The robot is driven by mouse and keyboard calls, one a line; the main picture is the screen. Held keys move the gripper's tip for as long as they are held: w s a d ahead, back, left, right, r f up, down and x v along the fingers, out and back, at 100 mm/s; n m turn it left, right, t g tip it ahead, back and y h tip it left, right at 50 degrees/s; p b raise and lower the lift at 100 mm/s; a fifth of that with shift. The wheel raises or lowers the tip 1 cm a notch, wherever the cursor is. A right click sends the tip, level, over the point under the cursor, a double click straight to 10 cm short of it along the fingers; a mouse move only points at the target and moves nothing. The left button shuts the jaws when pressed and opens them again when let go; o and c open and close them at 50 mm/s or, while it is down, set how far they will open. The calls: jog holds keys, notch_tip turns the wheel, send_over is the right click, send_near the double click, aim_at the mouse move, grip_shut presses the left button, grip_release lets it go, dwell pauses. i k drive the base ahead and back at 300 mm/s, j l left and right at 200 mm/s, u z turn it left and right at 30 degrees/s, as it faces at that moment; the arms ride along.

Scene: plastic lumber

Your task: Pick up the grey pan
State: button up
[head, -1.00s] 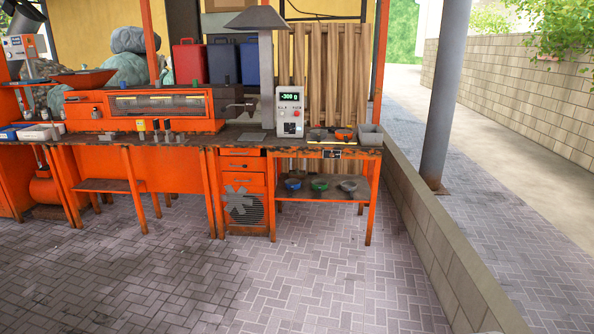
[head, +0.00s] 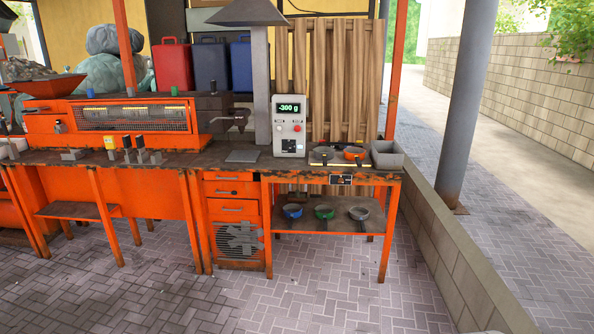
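A grey pan (head: 359,213) sits on the lower shelf (head: 328,226) of the orange workbench, at the right end of a row. A green pan (head: 324,212) and a blue pan (head: 292,211) stand to its left on the same shelf. Another greyish pan (head: 322,154) lies on the bench top, beside an orange pan (head: 355,153). My gripper is not in view.
A grey open box (head: 387,154) stands at the bench top's right end. A control box (head: 290,125) reads -300 g. Bench legs frame the shelf. A low block wall (head: 450,250) runs along the right. Paved floor (head: 330,290) in front is clear.

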aim_at(324, 158)
jog(key=i, duration=2.85)
jog(key=i+z, duration=0.15)
jog(key=i, duration=0.45)
